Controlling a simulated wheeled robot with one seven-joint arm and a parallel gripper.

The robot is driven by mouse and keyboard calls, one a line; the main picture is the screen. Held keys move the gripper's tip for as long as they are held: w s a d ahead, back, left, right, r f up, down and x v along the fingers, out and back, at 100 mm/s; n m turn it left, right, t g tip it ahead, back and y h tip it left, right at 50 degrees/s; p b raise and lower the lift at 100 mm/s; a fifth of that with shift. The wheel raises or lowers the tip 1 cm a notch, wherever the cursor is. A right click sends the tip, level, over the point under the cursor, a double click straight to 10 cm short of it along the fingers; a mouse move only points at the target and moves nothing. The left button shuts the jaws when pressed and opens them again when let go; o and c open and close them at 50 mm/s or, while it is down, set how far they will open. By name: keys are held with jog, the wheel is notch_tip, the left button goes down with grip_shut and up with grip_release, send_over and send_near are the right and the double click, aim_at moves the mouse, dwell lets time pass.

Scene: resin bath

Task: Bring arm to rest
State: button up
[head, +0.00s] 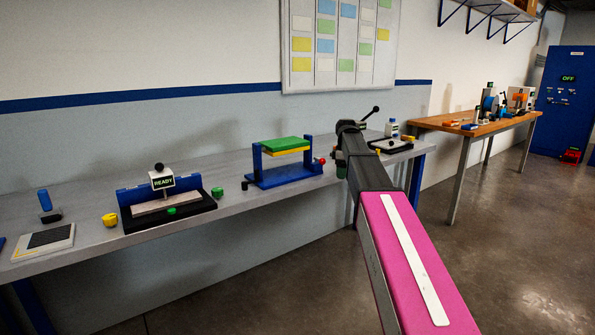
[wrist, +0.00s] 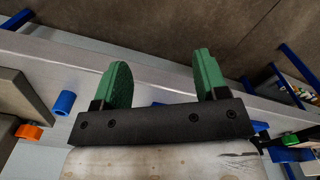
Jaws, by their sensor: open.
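My arm (head: 405,250), with a magenta cover and a white strip, reaches from the lower right of the head view toward the grey bench. My gripper has two green fingers and shows in the wrist view (wrist: 162,78). The fingers stand wide apart with nothing between them, so it is open and empty. In the head view the wrist end is dark and lies over the right part of the bench, and the fingers are mostly hidden by the arm. I cannot tell how high they are above the bench.
The grey bench (head: 90,260) holds a black-and-blue station (head: 130,195) reading READY, a yellow cup (head: 110,220) and a blue frame with a green top (head: 286,144). A blue cylinder (wrist: 64,103) lies near the gripper. A wooden table (head: 485,128) stands behind right.

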jog(key=s+f+m, duration=1.3)
jog(key=s+f, duration=1.9)
jog(key=s, duration=0.1)
jog(key=shift+f, duration=0.3)
